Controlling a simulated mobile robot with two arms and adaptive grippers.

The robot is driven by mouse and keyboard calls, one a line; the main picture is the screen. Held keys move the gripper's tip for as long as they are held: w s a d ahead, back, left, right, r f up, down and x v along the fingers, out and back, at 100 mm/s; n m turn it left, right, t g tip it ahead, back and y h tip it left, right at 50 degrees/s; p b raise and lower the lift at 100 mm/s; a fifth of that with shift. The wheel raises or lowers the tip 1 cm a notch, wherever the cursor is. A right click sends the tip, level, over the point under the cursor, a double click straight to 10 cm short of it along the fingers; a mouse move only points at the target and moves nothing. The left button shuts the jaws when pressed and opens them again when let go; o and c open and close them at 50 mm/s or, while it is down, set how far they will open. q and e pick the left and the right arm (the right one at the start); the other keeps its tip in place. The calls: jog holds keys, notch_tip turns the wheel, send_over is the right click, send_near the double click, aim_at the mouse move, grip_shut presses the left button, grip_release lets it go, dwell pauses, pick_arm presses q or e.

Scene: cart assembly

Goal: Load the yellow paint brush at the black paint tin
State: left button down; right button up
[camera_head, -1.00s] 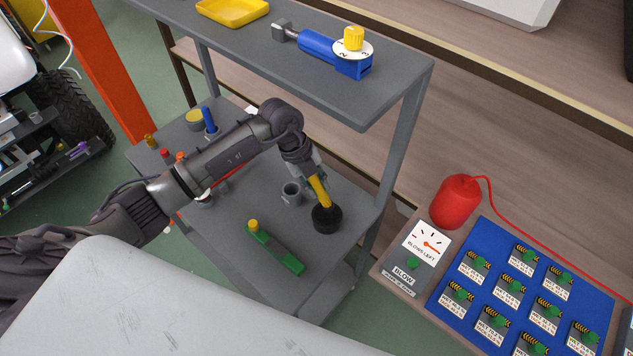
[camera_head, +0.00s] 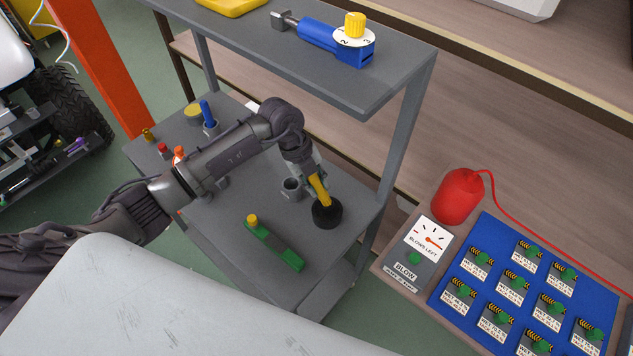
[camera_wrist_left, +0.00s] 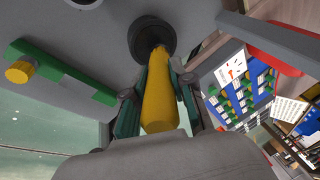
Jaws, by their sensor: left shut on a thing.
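The yellow paint brush (camera_head: 320,190) is held by its handle in my left gripper (camera_head: 314,183). It points down, slightly tilted, with its lower end at the mouth of the black paint tin (camera_head: 327,213). The tin stands on the cart's lower shelf. In the left wrist view the yellow handle (camera_wrist_left: 158,95) sits between the two green-padded fingers (camera_wrist_left: 160,112), and its far end meets the black tin (camera_wrist_left: 150,32). The brush's tip is hidden, so how deep it is cannot be told. My right gripper is not in view.
A grey cup (camera_head: 291,189) stands just left of the tin. A green bar with a yellow knob (camera_head: 274,245) lies in front. The upper shelf (camera_head: 375,98) overhangs behind, with a cart post (camera_head: 400,135) to the right. A blue tool (camera_head: 328,38) lies on top.

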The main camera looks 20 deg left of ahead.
aim_at(316, 176)
pick_arm(q)
jog(key=shift+f+b, duration=0.35)
jog(key=shift+f, duration=0.2)
dwell(0.4)
jog(key=shift+f, duration=0.1)
dwell(0.9)
notch_tip(316, 176, up, 7)
jog(key=p, duration=0.6)
dwell(0.4)
jog(key=shift+s, duration=0.1)
dwell(0.4)
